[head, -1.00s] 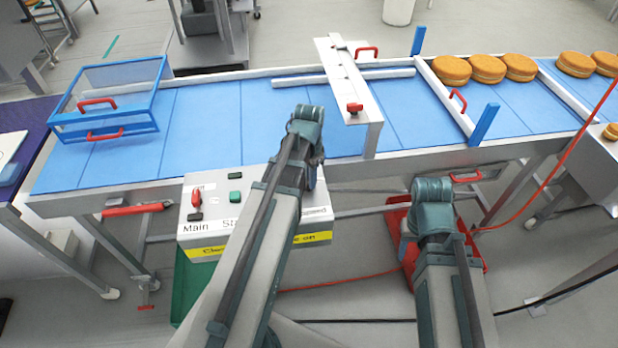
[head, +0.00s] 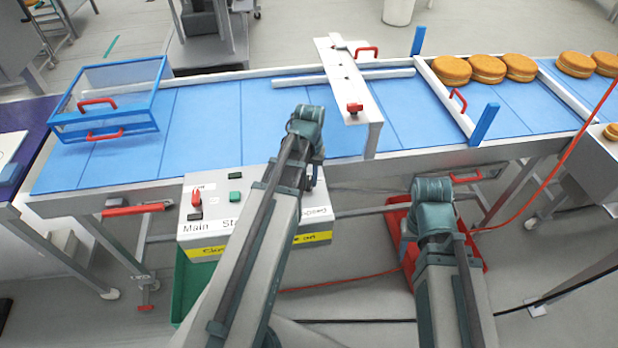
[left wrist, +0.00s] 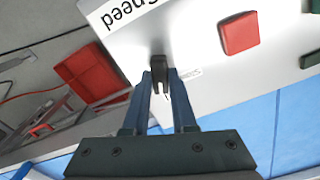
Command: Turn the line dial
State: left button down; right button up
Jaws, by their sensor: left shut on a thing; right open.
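The control box (head: 215,222) stands in front of the conveyor. In the left wrist view, a black dial (left wrist: 158,64) sits on its pale panel beside a "Speed" label (left wrist: 126,8). My left gripper (left wrist: 160,74) has its two fingers closed on either side of this dial. In the head view my left arm (head: 262,245) reaches over the box and hides the dial and the fingers. My right arm (head: 447,285) is bent low at the right, and its fingers do not show.
The box also carries a red-handled main switch (head: 196,197) and a green button (head: 235,197). The blue conveyor (head: 205,118) lies behind, with several round filled cakes (head: 487,68) at the right.

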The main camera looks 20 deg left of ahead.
aim_at(309, 181)
pick_arm(q)
jog(key=shift+n, duration=1.9)
jog(key=c, duration=0.7)
grip_release()
jog(key=shift+r, duration=0.1)
notch_tip(309, 181, up, 14)
jog(key=p, duration=1.3)
jog(key=shift+f+p, duration=0.2)
jog(key=shift+p, duration=0.2)
